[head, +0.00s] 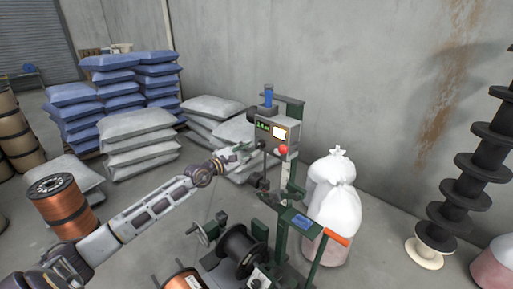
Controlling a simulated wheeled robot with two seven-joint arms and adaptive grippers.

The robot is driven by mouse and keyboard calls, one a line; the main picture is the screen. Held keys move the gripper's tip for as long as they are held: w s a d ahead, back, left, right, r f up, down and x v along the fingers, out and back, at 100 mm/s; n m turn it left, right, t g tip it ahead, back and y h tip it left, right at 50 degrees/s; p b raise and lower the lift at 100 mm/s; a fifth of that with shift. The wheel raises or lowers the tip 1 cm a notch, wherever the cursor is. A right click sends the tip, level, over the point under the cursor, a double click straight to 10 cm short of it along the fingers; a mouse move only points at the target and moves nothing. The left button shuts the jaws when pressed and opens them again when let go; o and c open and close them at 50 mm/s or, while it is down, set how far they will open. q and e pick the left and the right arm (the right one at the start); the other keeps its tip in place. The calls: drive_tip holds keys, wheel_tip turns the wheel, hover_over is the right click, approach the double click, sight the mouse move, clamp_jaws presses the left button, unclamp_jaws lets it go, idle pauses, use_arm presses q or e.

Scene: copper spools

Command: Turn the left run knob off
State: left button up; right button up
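The winding machine's grey control box (273,131) stands on a green post near the middle of the head view. It has a green digit display, a lit yellow-white panel (280,133) and a red button (283,149). A small dark knob (262,144) seems to sit on the box's lower left; its setting is too small to read. My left arm reaches in from the lower left. My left gripper (244,151) is at the box's lower left, close to the knob; I cannot tell whether it touches it or whether its fingers are open. My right gripper is not in view.
Below the box are a black spool (239,252) and green machine frame parts. White sacks (333,205) stand right of the machine. A copper spool (65,208) is behind my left arm. Blue bags (110,98) and grey bags (137,139) are stacked at the back left.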

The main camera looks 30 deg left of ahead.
sight(257, 146)
use_arm(q)
drive_tip(key=shift+x, duration=2.3)
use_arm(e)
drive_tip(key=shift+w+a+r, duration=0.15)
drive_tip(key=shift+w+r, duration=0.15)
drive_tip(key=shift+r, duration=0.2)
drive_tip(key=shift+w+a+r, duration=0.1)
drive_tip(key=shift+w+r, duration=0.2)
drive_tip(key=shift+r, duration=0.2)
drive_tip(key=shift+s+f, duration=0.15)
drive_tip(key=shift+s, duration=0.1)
use_arm(q)
clamp_jaws()
